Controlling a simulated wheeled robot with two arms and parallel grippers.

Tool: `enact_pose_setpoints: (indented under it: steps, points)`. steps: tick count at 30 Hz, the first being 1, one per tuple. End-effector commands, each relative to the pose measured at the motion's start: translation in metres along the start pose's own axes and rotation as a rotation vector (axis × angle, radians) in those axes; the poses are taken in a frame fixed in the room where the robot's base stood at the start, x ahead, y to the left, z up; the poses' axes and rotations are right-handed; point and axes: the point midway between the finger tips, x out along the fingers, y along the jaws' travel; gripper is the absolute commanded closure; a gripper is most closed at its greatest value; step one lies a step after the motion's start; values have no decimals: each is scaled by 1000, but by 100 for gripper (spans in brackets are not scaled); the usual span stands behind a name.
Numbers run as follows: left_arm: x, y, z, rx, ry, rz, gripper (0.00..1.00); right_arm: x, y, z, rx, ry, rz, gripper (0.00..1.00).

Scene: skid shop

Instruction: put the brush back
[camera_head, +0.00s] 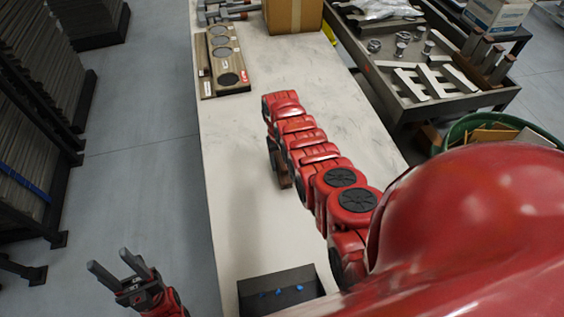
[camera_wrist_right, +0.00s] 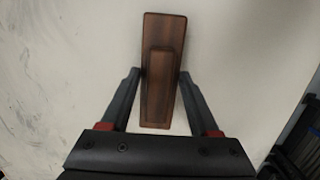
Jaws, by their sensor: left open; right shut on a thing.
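The brush (camera_wrist_right: 162,100) is a brown wooden block with a raised, narrower grip along its middle. My right gripper (camera_wrist_right: 160,76) is shut on it, one finger on each side, over the pale worktop. In the head view part of the brown brush (camera_head: 285,176) shows beside my red right arm, which hides the rest and most of the right gripper. I cannot tell whether the brush touches the worktop. My left gripper (camera_head: 115,266) is open and empty, over the floor left of the worktop.
A wooden board (camera_head: 236,91) with round discs and a red label lies at the worktop's far left. A cardboard box (camera_head: 293,16) stands behind. A black tray (camera_head: 249,294) with blue bits is at the near end. A metal cart (camera_head: 374,62) stands right. The worktop's middle left is clear.

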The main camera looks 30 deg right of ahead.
Motion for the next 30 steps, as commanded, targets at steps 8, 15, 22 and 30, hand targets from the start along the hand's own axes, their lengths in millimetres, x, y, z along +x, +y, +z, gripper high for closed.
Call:
enact_pose_setpoints:
  steps: [8,15,22,30]
  points:
    - [-2,0,0,0,0,0,50,2,0,0,0,0,0,9]
    - [-2,0,0,0,0,0,50,2,0,0,0,0,0,8]
    - [0,0,0,0,0,0,50,-7,0,-1,0,2,0,8]
    - [-7,0,1,0,0,0,50,-39,0,-2,-1,4,0,8]
